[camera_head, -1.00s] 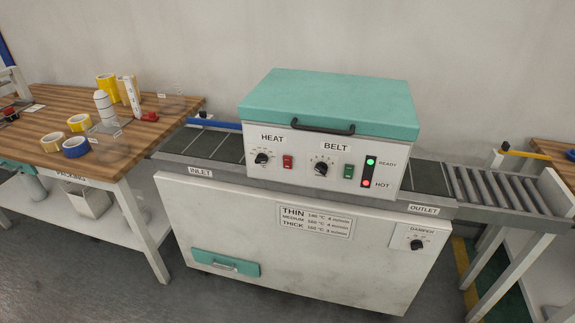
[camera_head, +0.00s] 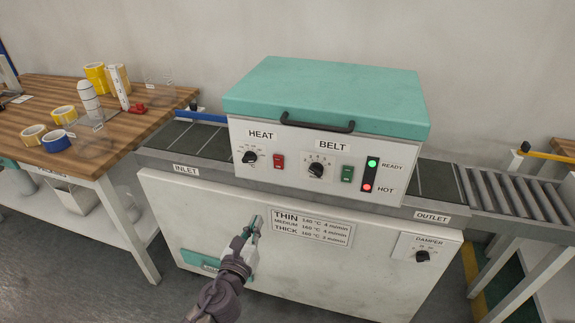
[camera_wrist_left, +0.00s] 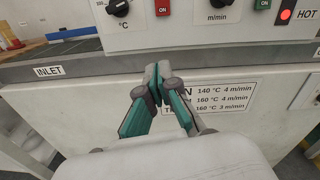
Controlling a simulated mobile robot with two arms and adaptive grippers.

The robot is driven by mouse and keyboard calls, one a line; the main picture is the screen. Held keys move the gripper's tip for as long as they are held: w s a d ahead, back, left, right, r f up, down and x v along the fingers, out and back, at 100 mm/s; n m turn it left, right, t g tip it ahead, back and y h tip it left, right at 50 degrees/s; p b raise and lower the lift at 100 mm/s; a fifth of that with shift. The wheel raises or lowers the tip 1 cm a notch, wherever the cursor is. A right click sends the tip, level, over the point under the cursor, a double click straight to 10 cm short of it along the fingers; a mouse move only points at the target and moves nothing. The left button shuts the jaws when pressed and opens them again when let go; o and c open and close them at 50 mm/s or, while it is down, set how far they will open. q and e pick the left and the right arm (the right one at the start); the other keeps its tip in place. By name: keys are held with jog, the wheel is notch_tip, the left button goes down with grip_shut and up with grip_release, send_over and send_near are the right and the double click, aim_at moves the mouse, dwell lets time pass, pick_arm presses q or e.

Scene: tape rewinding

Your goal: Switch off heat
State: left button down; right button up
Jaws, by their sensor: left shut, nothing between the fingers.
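The machine's control panel carries the HEAT label (camera_head: 261,134) at its left. Under it are a black heat knob (camera_head: 249,157) and a red rocker switch (camera_head: 279,161). In the left wrist view the red switch (camera_wrist_left: 163,8) shows at the top edge, right of the black knob (camera_wrist_left: 118,7). My left gripper (camera_head: 252,224) is shut and empty, in front of the machine's lower front, below the red switch and apart from it. Its fingertips also show in the left wrist view (camera_wrist_left: 157,72). My right gripper is not in view.
The BELT knob (camera_head: 317,170) and green switch (camera_head: 347,174) sit right of the heat controls. The READY lamp (camera_head: 372,163) glows green and the HOT lamp (camera_head: 367,187) red. A black handle (camera_head: 318,122) sticks out above the panel. A wooden table (camera_head: 60,160) with tape rolls stands left.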

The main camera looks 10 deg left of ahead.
pick_arm(q)
jog(key=r+m, duration=0.1)
jog(key=r, duration=0.1)
jog(key=d+r+m+t, duration=0.1)
jog(key=r, duration=0.2)
jog(key=shift+w+d+r+m+t, duration=0.15)
jog(key=shift+w+r+m+t, duration=0.15)
jog(key=shift+r+m, duration=0.1)
send_near(280, 160)
jog(key=w, duration=0.7)
jog(key=shift+w+r, duration=0.15)
jog(key=shift+r, duration=0.15)
jog(key=shift+w+r, duration=0.1)
jog(key=shift+w, duration=0.05)
